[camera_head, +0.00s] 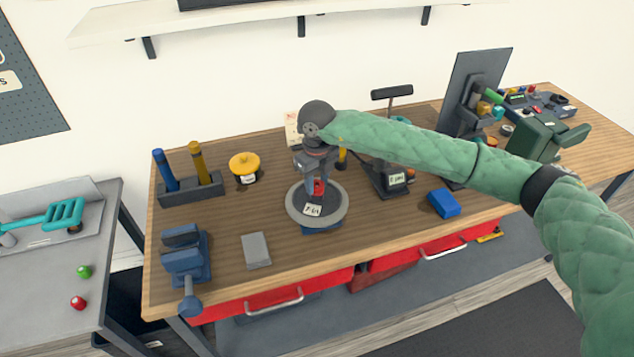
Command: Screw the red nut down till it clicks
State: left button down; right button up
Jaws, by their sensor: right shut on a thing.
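The red nut (319,187) shows as a small red patch between the fingers of my right gripper (317,184). The gripper points down and is shut on it. The nut is above the middle of a round grey disc (338,211) with a dark centre and a white label. The fingers hide most of the nut and whatever it sits on, so I cannot tell how far down it is. My left gripper is not in view.
A blue vise (185,263), a grey block (256,250) and a yellow-topped pot (244,164) stand left of the disc. A black stand (390,180) and a blue block (444,203) are to its right. Bare wood lies between them.

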jog(key=m+b, duration=0.1)
jog(key=m, duration=0.3)
jog(key=shift+m+b, duration=0.3)
jog(key=shift+m, duration=0.1)
jog(key=m+b, duration=0.1)
jog(key=m, duration=0.3)
jog(key=shift+m, duration=0.4)
jog(key=m, duration=1)
jog(key=shift+r, duration=0.1)
jog(key=o, duration=1)
jog(key=shift+o, duration=0.2)
